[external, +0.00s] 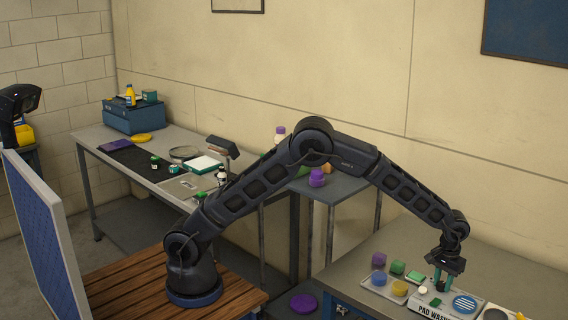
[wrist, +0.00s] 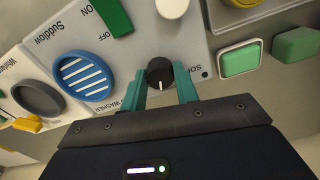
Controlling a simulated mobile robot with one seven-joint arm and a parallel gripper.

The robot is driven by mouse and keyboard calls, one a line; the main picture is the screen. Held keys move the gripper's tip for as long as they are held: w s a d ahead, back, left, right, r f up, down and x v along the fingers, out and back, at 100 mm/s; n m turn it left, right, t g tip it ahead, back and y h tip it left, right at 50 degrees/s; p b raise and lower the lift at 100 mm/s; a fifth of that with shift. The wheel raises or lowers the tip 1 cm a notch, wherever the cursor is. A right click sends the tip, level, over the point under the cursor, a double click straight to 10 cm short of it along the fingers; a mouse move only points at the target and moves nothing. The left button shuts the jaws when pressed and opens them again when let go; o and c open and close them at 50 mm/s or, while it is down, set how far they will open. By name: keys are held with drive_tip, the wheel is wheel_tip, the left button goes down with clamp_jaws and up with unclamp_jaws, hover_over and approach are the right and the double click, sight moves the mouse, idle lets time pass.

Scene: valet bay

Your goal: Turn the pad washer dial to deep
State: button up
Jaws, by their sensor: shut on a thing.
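The pad washer (external: 432,311) is a light grey box on the right-hand bench, with "PAD WASH" lettering on its front. Its dial (wrist: 160,70) is a small black knob with a white pointer line, seen in the wrist view pointing toward the picture's bottom, toward my gripper. My gripper (external: 441,284) reaches down over the washer. In the wrist view its teal fingers (wrist: 160,86) are shut on the dial, one on each side. The panel lettering near the dial is partly hidden by the fingers; "SO" shows at the right.
On the panel are a blue striped round grille (wrist: 83,77), a green switch (wrist: 113,17) marked ON and OFF, and a white knob (wrist: 172,7). A tray (external: 370,290) with coloured pieces lies left of the washer. Green blocks (wrist: 296,47) stand close by.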

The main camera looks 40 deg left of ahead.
sight(442, 283)
drive_tip(key=m, duration=0.4)
drive_tip(key=shift+w+r+m, duration=0.1)
drive_tip(key=shift+m, duration=2.1)
drive_tip(key=o, duration=1)
wheel_tip(442, 283, up, 11)
drive_tip(key=shift+f, duration=0.15)
